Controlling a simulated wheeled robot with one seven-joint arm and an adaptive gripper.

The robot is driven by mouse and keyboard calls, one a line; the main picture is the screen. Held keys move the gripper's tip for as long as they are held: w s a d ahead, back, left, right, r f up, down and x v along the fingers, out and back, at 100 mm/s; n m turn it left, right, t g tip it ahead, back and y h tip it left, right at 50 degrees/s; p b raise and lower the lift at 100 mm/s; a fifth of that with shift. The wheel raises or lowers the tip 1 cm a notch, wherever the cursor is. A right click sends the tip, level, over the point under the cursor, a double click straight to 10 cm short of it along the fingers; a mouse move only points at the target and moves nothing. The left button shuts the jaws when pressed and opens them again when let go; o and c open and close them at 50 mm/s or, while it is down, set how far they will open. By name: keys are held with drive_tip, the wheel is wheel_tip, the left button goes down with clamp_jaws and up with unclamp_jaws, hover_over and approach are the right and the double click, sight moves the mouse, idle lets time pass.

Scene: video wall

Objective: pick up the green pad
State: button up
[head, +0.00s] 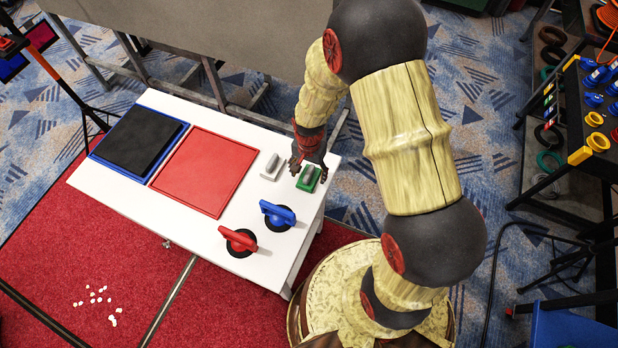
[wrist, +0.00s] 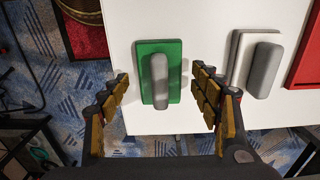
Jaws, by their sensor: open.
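The green pad (wrist: 147,59) is a small green plate with a grey raised grip bar (wrist: 160,80) on it. It lies on the white table (head: 120,185), close to the table's right edge in the head view, where the pad (head: 309,179) is partly covered by my gripper (head: 308,160). In the wrist view my gripper (wrist: 161,98) is open, with one finger on each side of the pad's lower end. Nothing is between the fingers except the view of the pad and its bar. I cannot tell the exact height of the fingertips above the table.
A white pad with a grey bar (wrist: 262,70) lies close beside the right finger. A red square panel (head: 205,172), a black-and-blue panel (head: 139,140), a blue knob (head: 278,213) and a red knob (head: 238,240) share the table. A black rack (head: 575,165) stands at far right.

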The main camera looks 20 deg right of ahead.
sight(309, 171)
drive_tip(key=shift+c, duration=1.4)
drive_tip(key=c, duration=1)
drive_tip(key=shift+r, duration=0.55)
wheel_tip(309, 171, up, 2)
drive_tip(key=shift+w+r+p, duration=0.1)
drive_tip(key=shift+r+p, duration=0.05)
drive_tip(key=shift+p, duration=0.4)
drive_tip(key=shift+s+a+r+p, duration=0.55)
drive_tip(key=shift+s+a+r, duration=0.6)
drive_tip(key=shift+a+r, duration=0.7)
drive_tip(key=shift+s+a+r+p, duration=0.5)
drive_tip(key=shift+s+a+r, duration=0.75)
drive_tip(key=shift+a, duration=1.05)
drive_tip(key=shift+s+a+r+p, duration=0.55)
drive_tip(key=shift+s+a+r, duration=0.45)
drive_tip(key=shift+a+r, duration=0.9)
drive_tip(key=shift+a+f, duration=0.15)
drive_tip(key=shift+f, duration=0.1)
